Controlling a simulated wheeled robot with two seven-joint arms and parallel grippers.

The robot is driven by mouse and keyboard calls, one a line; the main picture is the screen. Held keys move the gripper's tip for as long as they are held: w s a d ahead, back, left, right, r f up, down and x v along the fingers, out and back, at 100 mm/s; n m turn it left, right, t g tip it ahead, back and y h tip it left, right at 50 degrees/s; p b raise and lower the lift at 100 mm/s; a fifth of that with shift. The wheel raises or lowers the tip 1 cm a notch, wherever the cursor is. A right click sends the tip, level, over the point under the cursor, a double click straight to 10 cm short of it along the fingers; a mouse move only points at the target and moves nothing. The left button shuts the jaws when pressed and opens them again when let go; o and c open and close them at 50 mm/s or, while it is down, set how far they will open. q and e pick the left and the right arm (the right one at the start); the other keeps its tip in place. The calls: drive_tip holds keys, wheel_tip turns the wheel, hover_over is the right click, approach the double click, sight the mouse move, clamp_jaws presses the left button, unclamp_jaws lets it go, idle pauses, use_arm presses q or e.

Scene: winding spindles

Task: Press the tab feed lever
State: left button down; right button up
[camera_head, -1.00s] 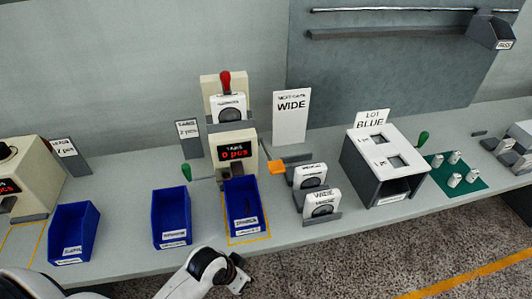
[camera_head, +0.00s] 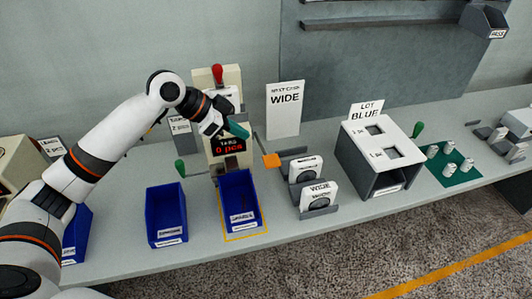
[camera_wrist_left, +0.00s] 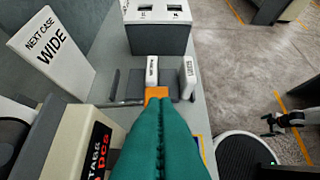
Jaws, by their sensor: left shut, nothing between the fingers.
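The tab machine (camera_head: 232,163) stands at the back of the bench, with a display reading "TABS 0 pcs". An orange paddle (camera_head: 271,160) on a dark rod sticks out at its right side; I take this as the tab feed lever. My left gripper (camera_head: 238,130) is shut and empty, its teal fingers in front of the machine above the display, left of and higher than the paddle. In the left wrist view the paddle (camera_wrist_left: 155,93) shows just past the fingertips, partly hidden; contact cannot be told. My right gripper (camera_wrist_left: 272,124) is small at the right edge there.
A blue bin (camera_head: 239,204) sits below the machine, another blue bin (camera_head: 166,216) to its left. White cases (camera_head: 318,196) stand in holders right of the paddle. A "WIDE" sign (camera_head: 285,110) rises behind. A green-knobbed lever (camera_head: 180,168) is left of the machine.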

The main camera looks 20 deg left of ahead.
use_arm(q)
drive_tip(key=shift+w+a+r, duration=0.2)
drive_tip(key=shift+a+r, duration=0.1)
drive_tip(key=shift+r, duration=0.45)
use_arm(e)
drive_tip(key=shift+a, duration=0.3)
drive_tip(key=shift+w, duration=0.1)
drive_tip(key=shift+a, duration=0.1)
use_arm(q)
drive_tip(key=p, duration=0.3)
hover_over(276, 159)
drive_tip(key=s+a, duration=0.2)
drive_tip(key=f, duration=0.7)
drive_tip(key=shift+w+f, duration=0.1)
drive_tip(key=shift+w, duration=0.1)
wheel_tip(276, 159, down, 3)
drive_tip(key=shift+a+r, duration=0.1)
drive_tip(key=shift+r, duration=0.1)
drive_tip(key=shift+s+a+f+p, duration=0.1)
drive_tip(key=shift+f+p, duration=0.2)
drive_tip(key=shift+f, duration=0.35)
use_arm(e)
drive_tip(key=r, duration=0.3)
drive_tip(key=shift+d+r, duration=0.3)
